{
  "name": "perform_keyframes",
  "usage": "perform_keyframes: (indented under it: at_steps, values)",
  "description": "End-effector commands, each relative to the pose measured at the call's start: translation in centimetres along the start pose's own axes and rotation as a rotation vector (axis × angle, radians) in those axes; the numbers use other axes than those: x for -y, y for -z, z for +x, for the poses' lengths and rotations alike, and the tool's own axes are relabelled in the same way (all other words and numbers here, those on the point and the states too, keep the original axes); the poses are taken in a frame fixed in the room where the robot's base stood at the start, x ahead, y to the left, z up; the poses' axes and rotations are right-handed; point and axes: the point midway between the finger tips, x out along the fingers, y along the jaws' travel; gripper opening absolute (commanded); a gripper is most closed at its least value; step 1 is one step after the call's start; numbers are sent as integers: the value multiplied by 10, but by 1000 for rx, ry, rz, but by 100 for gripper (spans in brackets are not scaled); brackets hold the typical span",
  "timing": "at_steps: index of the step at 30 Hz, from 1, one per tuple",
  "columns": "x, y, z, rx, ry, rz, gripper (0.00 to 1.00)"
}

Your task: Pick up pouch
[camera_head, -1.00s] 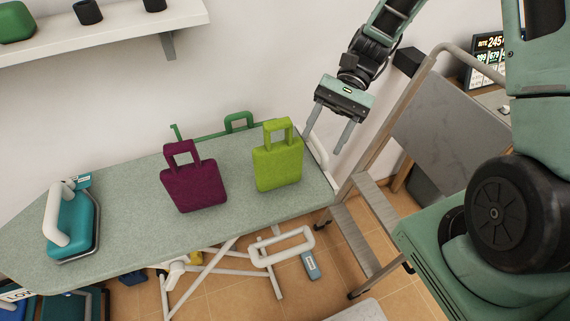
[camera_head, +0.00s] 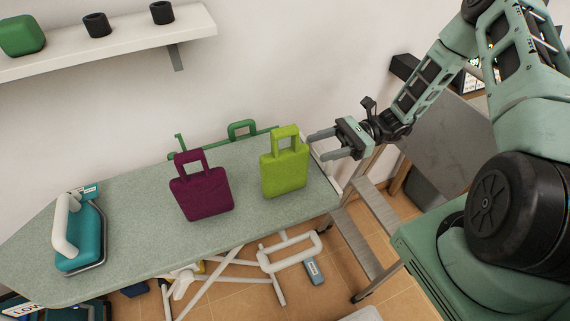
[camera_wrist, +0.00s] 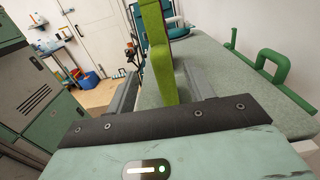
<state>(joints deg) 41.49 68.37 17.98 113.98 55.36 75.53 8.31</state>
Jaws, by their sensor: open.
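Two bag-shaped pouches with handles stand upright on the grey-green ironing board. The lime green pouch (camera_head: 285,173) is nearer the board's right end, and the maroon pouch (camera_head: 202,194) is left of it. My gripper (camera_head: 314,145) is open and empty, just right of the lime pouch's upper part, with its fingers pointing left toward it. In the wrist view the lime pouch (camera_wrist: 161,62) appears edge-on, ahead of and between my two fingers. I cannot tell whether the fingertips reach past its edge. The maroon pouch cannot be made out in the wrist view.
The ironing board (camera_head: 130,205) also holds a teal iron (camera_head: 80,240) at its left. A green rail with a loop (camera_head: 240,130) runs along the back edge by the wall. A step ladder (camera_head: 375,220) stands right of the board. A wall shelf (camera_head: 120,42) is above left.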

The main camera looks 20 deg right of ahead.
Motion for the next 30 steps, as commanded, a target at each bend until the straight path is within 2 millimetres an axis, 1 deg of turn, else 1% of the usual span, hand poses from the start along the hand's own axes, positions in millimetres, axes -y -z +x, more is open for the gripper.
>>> perform_keyframes:
  at_steps: [1,3,6,11,17,21,24,30]
  values:
    - [-1,-3,11,1,-5,3,53]
    - [-1,-3,22,0,-3,3,53]
    - [-1,-2,33,1,-2,2,53]
    - [0,-2,41,-1,-2,0,53]
    - [1,-9,70,-1,-5,2,53]
    - [1,-6,85,0,-3,1,53]
    - [2,-5,90,-2,-1,0,53]
    - [2,-4,90,-2,-1,0,53]
